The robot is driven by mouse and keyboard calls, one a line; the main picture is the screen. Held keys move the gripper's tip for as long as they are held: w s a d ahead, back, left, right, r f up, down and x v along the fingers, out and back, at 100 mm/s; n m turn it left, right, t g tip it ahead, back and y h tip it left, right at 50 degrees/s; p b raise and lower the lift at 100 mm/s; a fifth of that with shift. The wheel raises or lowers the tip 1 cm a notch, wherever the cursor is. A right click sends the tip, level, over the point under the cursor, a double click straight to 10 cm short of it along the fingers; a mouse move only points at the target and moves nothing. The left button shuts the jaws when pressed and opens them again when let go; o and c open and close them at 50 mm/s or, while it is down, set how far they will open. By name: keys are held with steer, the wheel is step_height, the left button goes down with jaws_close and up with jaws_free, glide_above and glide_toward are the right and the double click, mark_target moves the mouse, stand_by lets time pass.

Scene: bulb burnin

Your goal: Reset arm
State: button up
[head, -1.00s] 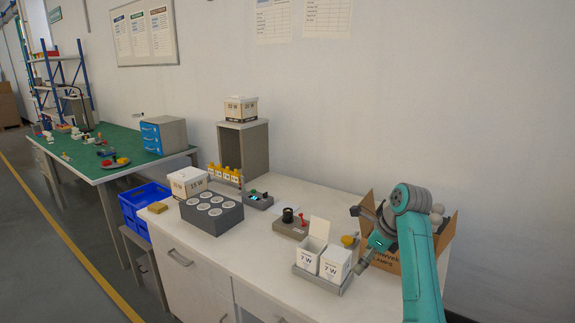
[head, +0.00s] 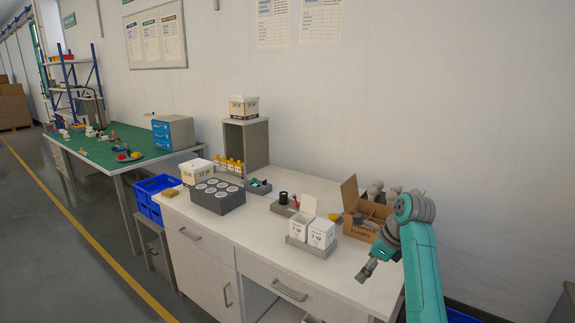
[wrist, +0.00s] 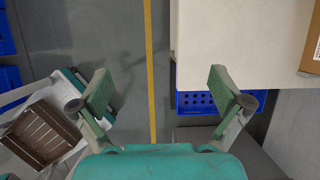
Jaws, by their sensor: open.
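My teal arm reaches in at the right of the head view. My gripper (head: 368,268) hangs over the front right part of the white workbench (head: 255,245), in front of an open cardboard box (head: 362,232). In the wrist view my gripper (wrist: 158,90) has its two fingers wide apart with nothing between them. Floor with a yellow line shows between and beyond the fingers.
The bench holds a grey block with round sockets (head: 217,197), white 7 W boxes (head: 310,232) in a tray and a small device with a black knob (head: 284,198). A blue crate (wrist: 205,101) shows below the bench edge. A green table (head: 105,150) stands at the left.

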steer(key=s+a+f+n+t, duration=0.15)
steer(key=s+f, duration=0.25)
steer(key=f, duration=0.7)
steer(key=s+a+f+n+t, duration=0.1)
steer(key=s+f+n, duration=0.25)
steer(key=f, duration=0.65)
steer(key=s+f+n+t+h, duration=0.1)
steer(key=s+f+n+t, duration=0.15)
steer(key=s+f, duration=0.55)
steer(key=s+f+n+t+h, duration=0.1)
steer(key=s+f+n, duration=0.25)
steer(key=s, duration=0.75)
steer(key=s+r+n+t+h, duration=0.1)
steer(key=s+r+n, duration=0.15)
steer(key=s, duration=0.65)
steer(key=s+r+n+t, duration=0.1)
steer(key=s+n+t, duration=0.15)
steer(key=s, duration=0.75)
steer(key=s+r+n+t, duration=0.2)
steer(key=s+r+n, duration=0.6)
steer(key=s+r, duration=0.8)
step_height(320, 180, up, 2)
steer(key=shift+s+a+r+n+h, duration=0.2)
steer(key=shift+a+n+h, duration=0.1)
steer(key=shift+a+n, duration=0.15)
